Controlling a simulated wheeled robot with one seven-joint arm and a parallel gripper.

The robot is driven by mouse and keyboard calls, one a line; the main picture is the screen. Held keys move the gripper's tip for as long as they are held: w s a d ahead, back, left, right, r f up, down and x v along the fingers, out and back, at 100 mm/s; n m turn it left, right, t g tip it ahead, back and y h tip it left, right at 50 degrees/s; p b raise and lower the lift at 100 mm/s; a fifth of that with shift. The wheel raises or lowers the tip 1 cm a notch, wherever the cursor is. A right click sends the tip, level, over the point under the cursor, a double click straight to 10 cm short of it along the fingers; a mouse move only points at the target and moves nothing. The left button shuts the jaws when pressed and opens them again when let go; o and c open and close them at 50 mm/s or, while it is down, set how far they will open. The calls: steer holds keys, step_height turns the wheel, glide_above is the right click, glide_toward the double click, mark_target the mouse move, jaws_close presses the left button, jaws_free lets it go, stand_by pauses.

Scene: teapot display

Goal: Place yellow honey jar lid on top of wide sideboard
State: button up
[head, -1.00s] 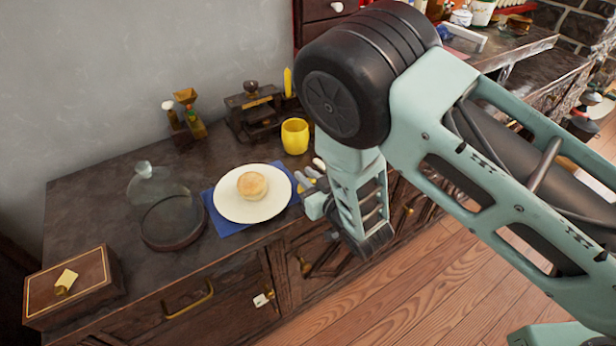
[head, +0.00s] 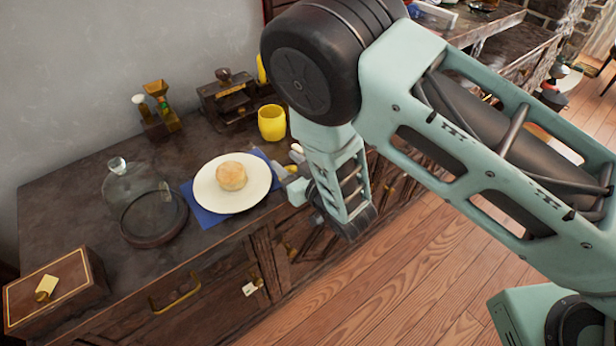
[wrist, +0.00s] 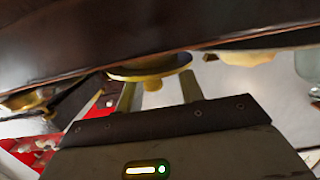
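The yellow lid (wrist: 150,68) shows in the wrist view, its small knob facing back toward my gripper (wrist: 158,82). In the head view my gripper (head: 291,181) is at the front edge of the wide dark sideboard (head: 75,190), right of the plate. The lid cannot be made out there. A yellow jar (head: 272,123) stands upright on the sideboard, behind my gripper.
A white plate (head: 210,202) with a bun (head: 231,176) lies on a blue napkin (head: 206,219). A glass cloche (head: 131,187), a wooden box (head: 75,295) and a grinder (head: 228,98) also stand on the sideboard. Bare top shows around the cloche.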

steer(key=v, duration=1.1)
steer(key=shift+b, duration=0.35)
